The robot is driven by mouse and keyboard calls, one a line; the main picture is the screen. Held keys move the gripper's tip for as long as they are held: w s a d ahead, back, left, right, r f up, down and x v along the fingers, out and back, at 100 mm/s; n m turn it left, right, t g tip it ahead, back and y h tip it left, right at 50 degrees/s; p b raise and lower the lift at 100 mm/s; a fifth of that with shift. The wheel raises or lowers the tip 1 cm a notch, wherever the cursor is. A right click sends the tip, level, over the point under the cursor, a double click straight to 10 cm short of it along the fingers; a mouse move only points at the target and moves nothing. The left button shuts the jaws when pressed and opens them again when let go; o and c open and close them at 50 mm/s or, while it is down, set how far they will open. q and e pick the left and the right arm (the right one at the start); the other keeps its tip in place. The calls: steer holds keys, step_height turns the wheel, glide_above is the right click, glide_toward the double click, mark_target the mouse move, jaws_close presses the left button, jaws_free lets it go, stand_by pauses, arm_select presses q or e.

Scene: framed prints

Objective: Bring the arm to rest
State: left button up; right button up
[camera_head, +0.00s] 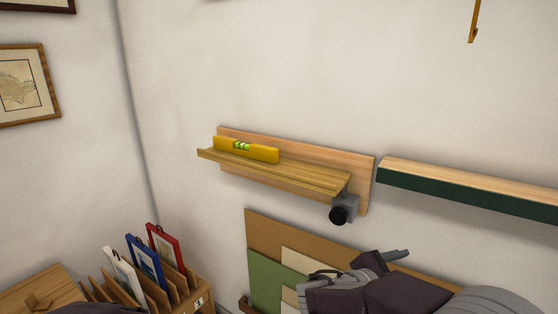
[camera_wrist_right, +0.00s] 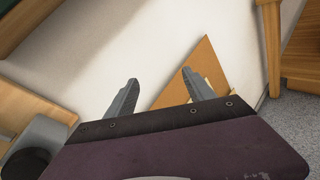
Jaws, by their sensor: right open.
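My right gripper (camera_head: 362,264) is low in the head view, in front of the brown board that leans on the wall. In the right wrist view its two grey fingers (camera_wrist_right: 160,88) stand apart with nothing between them, so it is open and empty. A dark part at the bottom left edge of the head view looks like my left arm, but no left fingers show. A wooden ledge (camera_head: 290,172) on a backing board is fixed to the wall above the right gripper. A yellow spirit level (camera_head: 245,150) lies on it.
A grey clamp with a black knob (camera_head: 339,215) hangs under the ledge's right end. A green-fronted shelf (camera_head: 470,189) is to its right. The leaning brown board (camera_head: 268,224) is below. A wooden rack (camera_head: 205,292) holds framed prints at lower left. The wall above is mostly clear.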

steer(key=s+d+f+m+g+y, duration=0.2)
steer(key=s+f+m+g+y, duration=0.6)
steer(key=s+f, duration=0.75)
steer(key=w+a+f+m+t+y, duration=0.1)
steer(key=w+a+f+m+y, duration=0.15)
steer(key=a+m, duration=0.35)
steer(key=w+a+f+m+t+y, duration=0.1)
steer(key=a+f+m+t+y, duration=0.1)
steer(key=a+f+m+y, duration=0.35)
step_height(320, 180, up, 23)
steer(key=a+n+h+p, duration=0.1)
steer(key=p, duration=2)
steer(key=shift+w+a+f+h, duration=0.2)
steer(key=shift+w+a+h, duration=0.1)
steer(key=shift+h, duration=0.1)
